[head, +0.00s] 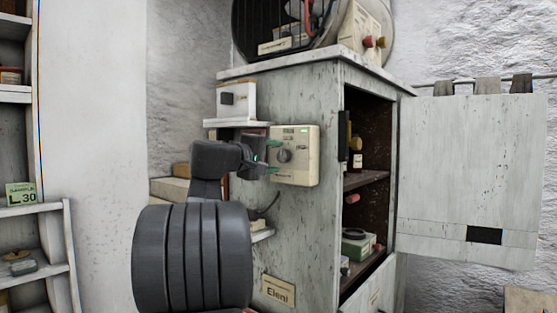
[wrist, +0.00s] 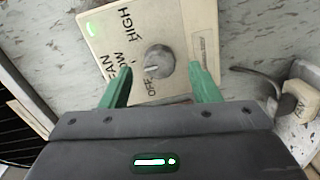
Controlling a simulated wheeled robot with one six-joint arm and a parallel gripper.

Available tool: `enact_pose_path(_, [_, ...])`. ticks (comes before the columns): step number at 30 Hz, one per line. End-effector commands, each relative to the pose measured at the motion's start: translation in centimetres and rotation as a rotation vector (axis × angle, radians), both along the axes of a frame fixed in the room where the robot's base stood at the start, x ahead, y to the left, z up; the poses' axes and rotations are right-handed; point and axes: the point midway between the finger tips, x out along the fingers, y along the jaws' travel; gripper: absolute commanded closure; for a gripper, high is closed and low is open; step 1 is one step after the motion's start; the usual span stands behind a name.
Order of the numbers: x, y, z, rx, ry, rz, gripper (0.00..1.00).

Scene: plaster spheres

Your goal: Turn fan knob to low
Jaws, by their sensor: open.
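The cream fan control box (head: 303,150) is mounted on the side of the grey cabinet, with a round grey knob (head: 284,156) on its face. In the wrist view the box (wrist: 205,45) carries the words FAN, OFF, LOW and HIGH beside the knob (wrist: 160,60). A pale mark on the knob seems to face the OFF and LOW side; its exact setting is unclear. My gripper (head: 273,157) is at the box's left side in the head view. In the wrist view my gripper (wrist: 161,69) is open, its green fingers either side of the knob, with visible gaps.
The cabinet (head: 310,220) has an open door (head: 470,180) at right and shelves of small items. A small switch box (head: 236,100) on a ledge sits above my gripper. A cable and a plug (wrist: 297,99) show right of the fingers. A fan (head: 285,25) stands on top.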

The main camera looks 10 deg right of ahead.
Motion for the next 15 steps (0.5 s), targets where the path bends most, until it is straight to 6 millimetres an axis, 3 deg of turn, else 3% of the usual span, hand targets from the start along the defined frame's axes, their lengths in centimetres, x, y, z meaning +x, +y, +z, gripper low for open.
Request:
enact_pose_path(9, [-4.4, 6.1, 0.2, 0.001, -0.001, 0.004, 0.44])
enact_pose_path(15, [-6.0, 8.2, 0.4, 0.001, 0.0, 0.002, 0.44])
